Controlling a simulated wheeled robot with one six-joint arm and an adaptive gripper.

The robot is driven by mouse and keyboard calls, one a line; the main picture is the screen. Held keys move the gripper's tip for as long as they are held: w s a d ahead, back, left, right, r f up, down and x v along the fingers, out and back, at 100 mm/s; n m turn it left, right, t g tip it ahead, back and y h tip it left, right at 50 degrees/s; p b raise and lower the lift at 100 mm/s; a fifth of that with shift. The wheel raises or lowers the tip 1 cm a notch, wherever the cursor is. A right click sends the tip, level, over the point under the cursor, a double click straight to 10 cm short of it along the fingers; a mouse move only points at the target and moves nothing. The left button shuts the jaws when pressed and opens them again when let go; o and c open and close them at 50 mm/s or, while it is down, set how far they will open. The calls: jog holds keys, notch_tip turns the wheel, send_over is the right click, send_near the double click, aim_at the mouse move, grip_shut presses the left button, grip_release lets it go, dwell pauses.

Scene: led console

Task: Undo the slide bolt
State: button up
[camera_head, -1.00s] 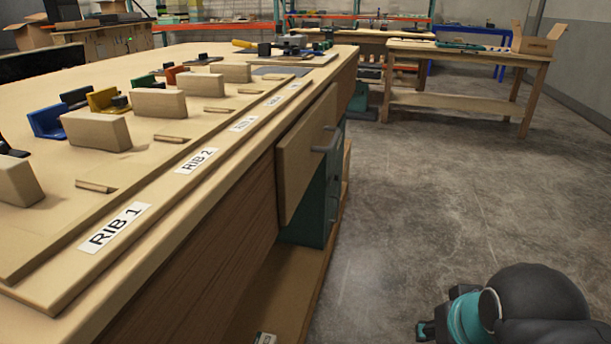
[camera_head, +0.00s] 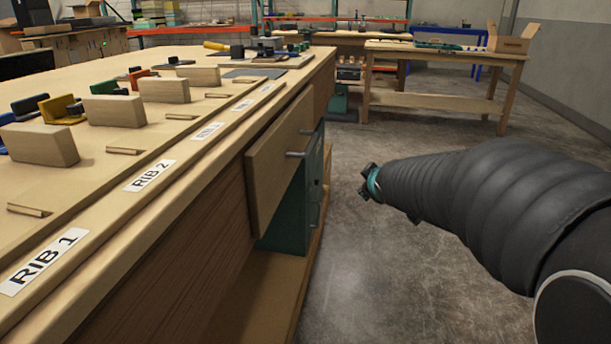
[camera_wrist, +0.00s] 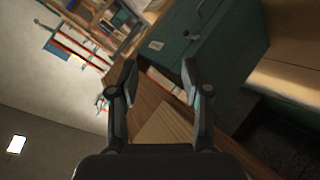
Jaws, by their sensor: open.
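No slide bolt can be made out in either view. My gripper (camera_wrist: 158,85) is open and empty in the wrist view, its two dark fingers apart in front of the workbench. In the head view my gripper (camera_head: 370,183) shows small at the end of my sleeved arm, right of the bench and over the floor. A green cabinet (camera_head: 292,205) with handles sits under the bench; it also shows in the wrist view (camera_wrist: 205,60). A wooden drawer front (camera_head: 279,150) with a grey handle is above it.
The long workbench (camera_head: 150,258) fills the left, with labels, wooden blocks and coloured brackets on top. Another wooden table (camera_head: 440,55) with a cardboard box (camera_head: 511,39) stands at the back right. The concrete floor (camera_head: 400,265) between is clear.

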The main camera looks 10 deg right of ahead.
jog(key=w+f+n+t+y, duration=0.2)
jog(key=w+f+n, duration=0.2)
jog(key=w, duration=0.7)
jog(key=w+a+f+n+t+y+b, duration=0.1)
jog(key=w+f+n+y, duration=0.35)
jog(key=f, duration=0.25)
jog(key=w+f+n+t+y, duration=0.1)
jog(key=w+f+n+y, duration=0.2)
jog(key=w+f+n, duration=0.4)
jog(key=w+a+f, duration=0.1)
jog(key=w+a, duration=0.2)
jog(key=w, duration=0.2)
jog(key=w+a+m+p, duration=0.1)
jog(key=w+a, duration=0.2)
jog(key=w, duration=0.2)
jog(key=shift+w+a+f, duration=0.3)
jog(key=shift+w+f, duration=0.05)
jog(key=shift+w, duration=0.05)
jog(key=shift+m, duration=0.25)
grip_shut()
